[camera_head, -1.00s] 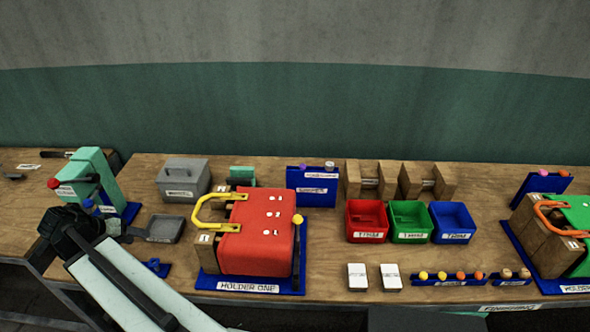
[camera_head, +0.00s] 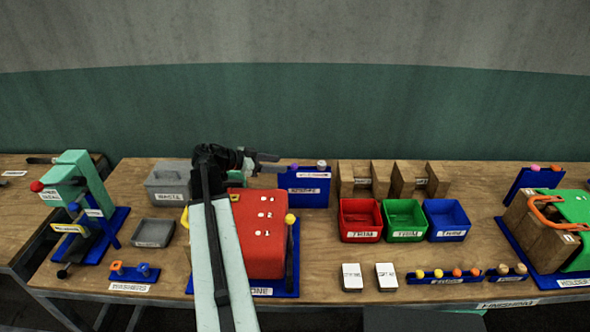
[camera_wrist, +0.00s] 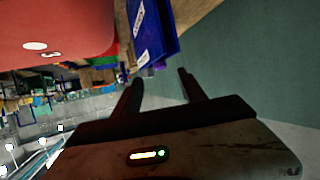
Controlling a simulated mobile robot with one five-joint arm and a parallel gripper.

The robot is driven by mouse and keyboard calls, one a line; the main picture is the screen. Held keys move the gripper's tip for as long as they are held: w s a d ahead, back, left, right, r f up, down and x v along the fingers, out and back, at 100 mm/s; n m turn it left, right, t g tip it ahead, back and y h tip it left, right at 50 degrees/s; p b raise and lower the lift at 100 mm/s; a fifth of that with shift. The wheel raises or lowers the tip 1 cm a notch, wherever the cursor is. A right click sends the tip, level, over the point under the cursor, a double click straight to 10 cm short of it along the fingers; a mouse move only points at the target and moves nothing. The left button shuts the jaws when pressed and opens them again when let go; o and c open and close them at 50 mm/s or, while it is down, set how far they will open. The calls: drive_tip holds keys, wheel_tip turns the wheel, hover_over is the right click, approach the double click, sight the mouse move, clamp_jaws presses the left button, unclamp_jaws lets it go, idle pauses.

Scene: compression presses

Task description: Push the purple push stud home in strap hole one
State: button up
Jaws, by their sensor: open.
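My gripper (camera_head: 268,160) is open and empty at the back of the bench, just left of a blue rack (camera_head: 310,190). A small purple stud (camera_head: 295,167) stands on top of that rack, with a pale stud to its right. The open fingers (camera_wrist: 160,82) also show in the wrist view, with the blue rack (camera_wrist: 155,35) beyond them. The red block (camera_head: 265,250) in holder one carries white marks numbered in a column.
Left stand a green press (camera_head: 72,180), a grey waste box (camera_head: 168,182) and a grey tray (camera_head: 153,233). Right of the rack are wooden blocks (camera_head: 353,180) and red (camera_head: 360,220), green and blue bins. A yellow-topped post (camera_head: 290,219) stands beside the red block.

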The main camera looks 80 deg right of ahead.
sight(294, 164)
drive_tip(key=b+x, duration=0.1)
drive_tip(key=x, duration=0.4)
drive_tip(key=shift+s+d+b, duration=0.15)
drive_tip(key=shift+s+b, duration=0.05)
drive_tip(key=shift+b, duration=0.15)
clamp_jaws()
